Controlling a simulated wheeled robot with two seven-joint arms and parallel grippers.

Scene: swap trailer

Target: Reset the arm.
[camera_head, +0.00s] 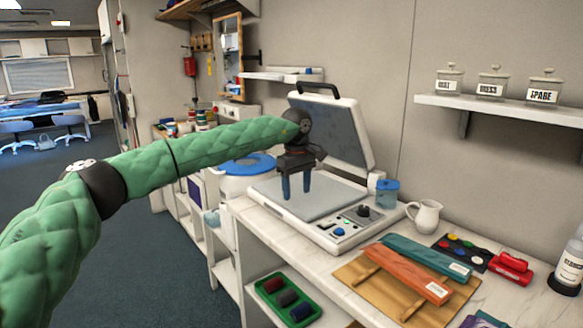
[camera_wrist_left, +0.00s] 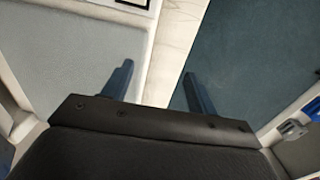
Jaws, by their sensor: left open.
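My left arm, in a green padded sleeve, reaches in from the left in the head view. My left gripper (camera_head: 296,186) points down over the left part of the white press machine (camera_head: 268,191), whose hinged lid (camera_head: 338,130) stands raised. The gripper is open and empty, its two blue fingers apart. In the left wrist view, the fingers of my left gripper (camera_wrist_left: 155,90) straddle the counter's edge strip (camera_wrist_left: 178,45), with the machine's grey plate (camera_wrist_left: 50,60) on the left and the dark floor on the right. My right gripper is out of view.
A green tray (camera_head: 262,292) sits on the shelf below. Open floor (camera_head: 150,270) lies left.

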